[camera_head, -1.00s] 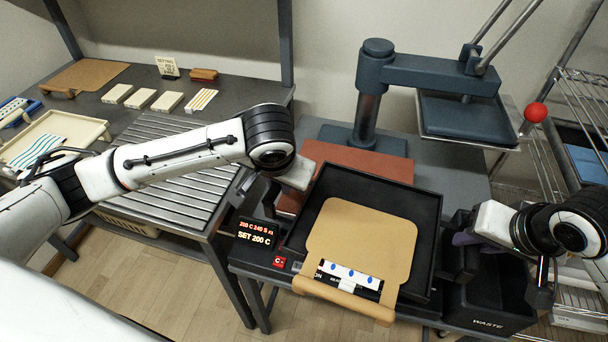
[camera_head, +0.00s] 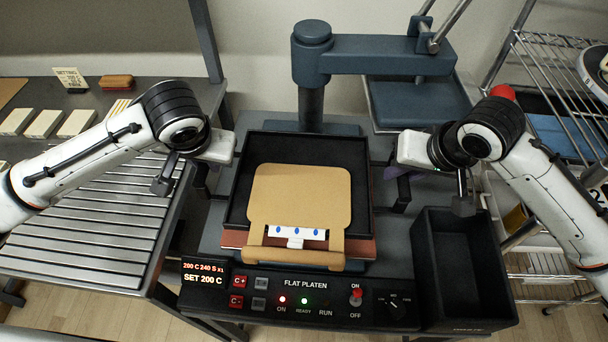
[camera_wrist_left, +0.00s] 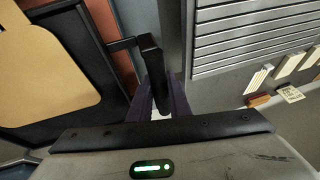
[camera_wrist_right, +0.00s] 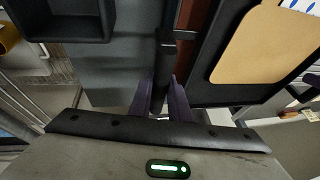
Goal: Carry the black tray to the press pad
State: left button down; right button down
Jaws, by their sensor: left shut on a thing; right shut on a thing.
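The black tray (camera_head: 240,195) is level between my arms, over the reddish-brown press pad (camera_head: 368,250). Pad shows along the tray's front edge; the tray covers most of it. I cannot tell whether tray and pad touch. My left gripper (camera_wrist_left: 160,100) is shut on the tray's left handle (camera_wrist_left: 150,52). My right gripper (camera_wrist_right: 161,98) is shut on the right handle (camera_wrist_right: 166,50). In the head view, the left gripper (camera_head: 203,172) and right gripper (camera_head: 398,172) flank the tray. A tan board (camera_head: 300,190) with a wooden front bar and a white blue-spotted strip (camera_head: 296,232) lies in it.
The press's blue-grey upper plate (camera_head: 420,100) is swung to the right behind the tray. The control panel (camera_head: 310,298) is in front. A black waste bin (camera_head: 460,265) stands at right, below my right arm. A slatted table (camera_head: 90,225) is at left.

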pick_arm(q)
jog(key=shift+s+r, duration=0.2)
jog(key=shift+s, duration=0.15)
pick_arm(e)
jog(key=shift+s+a+r, duration=0.1)
jog(key=shift+s+r, duration=0.15)
jog(key=shift+s, duration=0.05)
pick_arm(q)
jog(key=shift+f, duration=0.15)
pick_arm(e)
jog(key=shift+f, duration=0.15)
